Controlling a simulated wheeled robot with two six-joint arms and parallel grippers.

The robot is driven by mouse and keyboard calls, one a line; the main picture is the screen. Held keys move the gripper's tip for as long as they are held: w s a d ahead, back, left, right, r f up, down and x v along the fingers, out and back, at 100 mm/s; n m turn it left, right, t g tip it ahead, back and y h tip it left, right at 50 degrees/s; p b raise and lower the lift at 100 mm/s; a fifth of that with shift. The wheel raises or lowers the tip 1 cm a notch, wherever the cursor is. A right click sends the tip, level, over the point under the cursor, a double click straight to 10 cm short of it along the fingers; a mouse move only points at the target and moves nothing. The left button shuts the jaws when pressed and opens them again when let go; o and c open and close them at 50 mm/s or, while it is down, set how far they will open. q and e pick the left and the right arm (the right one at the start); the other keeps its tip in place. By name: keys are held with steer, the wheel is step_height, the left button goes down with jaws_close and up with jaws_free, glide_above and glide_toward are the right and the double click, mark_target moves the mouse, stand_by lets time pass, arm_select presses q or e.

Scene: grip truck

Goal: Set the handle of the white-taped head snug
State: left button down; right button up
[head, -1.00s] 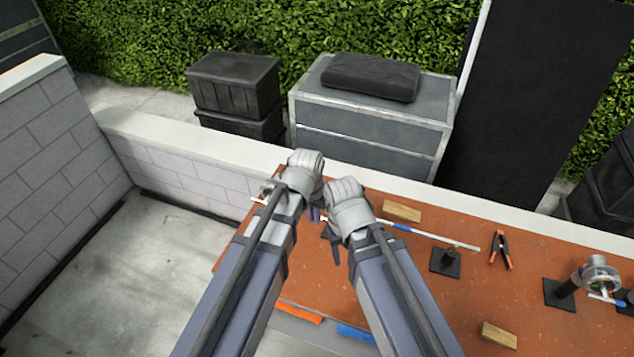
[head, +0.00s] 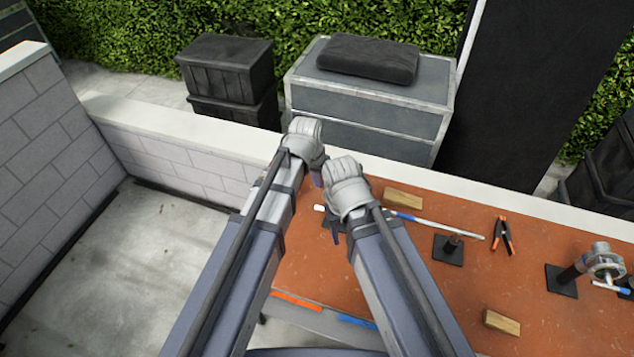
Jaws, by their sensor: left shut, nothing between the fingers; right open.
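A metal grip head (head: 603,258) stands at the far right of the bench on a black post. A light rod with a blue end (head: 608,287) lies low beside it. A short white end (head: 319,208) shows between my two grippers, beside a dark base mostly hidden by my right gripper. I cannot tell which head carries the white tape. My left gripper (head: 316,178) is shut and empty above the bench's far left part, its fingers mostly hidden by my wrist. My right gripper (head: 336,237) is open, lower and to the right, its fingers partly hidden.
The orange-brown bench (head: 400,275) also holds a white rod with a blue band (head: 440,226), a black stand (head: 449,249), an orange-tipped clamp (head: 503,236) and two wooden blocks, one far (head: 404,198) and one near (head: 501,322). A low wall (head: 190,165) runs behind.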

mark_target(321, 207)
arm_select(q)
steer(key=b+x, duration=0.2)
steer(key=x, duration=0.1)
steer(key=b+x, duration=0.3)
steer(key=s+b+x, duration=0.1)
steer(key=b+x, duration=0.2)
steer(key=shift+a+f, duration=0.15)
steer(key=shift+s+f+b, duration=0.2)
steer(key=shift+f+b, duration=0.2)
steer(key=shift+f, duration=0.05)
